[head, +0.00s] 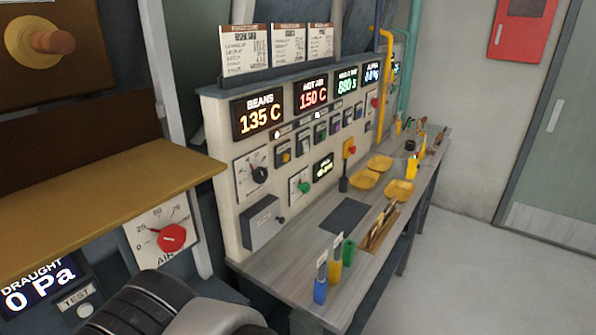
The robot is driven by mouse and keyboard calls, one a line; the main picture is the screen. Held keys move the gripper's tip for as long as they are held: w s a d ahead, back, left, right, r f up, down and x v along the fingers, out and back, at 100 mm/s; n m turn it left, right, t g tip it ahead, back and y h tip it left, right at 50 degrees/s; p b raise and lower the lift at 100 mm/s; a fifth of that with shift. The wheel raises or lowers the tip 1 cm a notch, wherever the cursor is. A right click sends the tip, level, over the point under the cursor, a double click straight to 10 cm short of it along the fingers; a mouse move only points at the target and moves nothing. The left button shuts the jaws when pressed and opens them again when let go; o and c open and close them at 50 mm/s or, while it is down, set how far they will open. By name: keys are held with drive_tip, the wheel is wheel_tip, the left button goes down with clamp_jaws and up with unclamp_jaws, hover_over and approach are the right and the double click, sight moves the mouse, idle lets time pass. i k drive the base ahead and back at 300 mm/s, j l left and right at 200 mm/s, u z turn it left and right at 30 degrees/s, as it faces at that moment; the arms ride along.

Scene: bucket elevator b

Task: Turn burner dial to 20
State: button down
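A wall panel (221,139) above the bench carries several dials and displays. A dial with a black knob (259,174) is on its left side, and a dial with a green knob (304,187) is lower and to the right. Nearer to me, a white dial with a red knob (172,238) has scale marks including 25, 50 and 75 and a label starting "AI". I cannot read which dial is labelled burner, nor the pointer settings of the two panel dials. Dark, rounded parts of my arm show at the bottom left; my gripper is not in view.
Displays read BEANS 135 C (258,115) and HOT AIR 150 C (312,95). The bench (290,262) holds yellow trays (399,190), small tubes (335,265) and a grey box (263,222). A brown ledge (110,200) juts out at left. Floor (450,270) at right is clear.

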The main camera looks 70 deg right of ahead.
sight(260, 174)
drive_tip(key=z, duration=1.85)
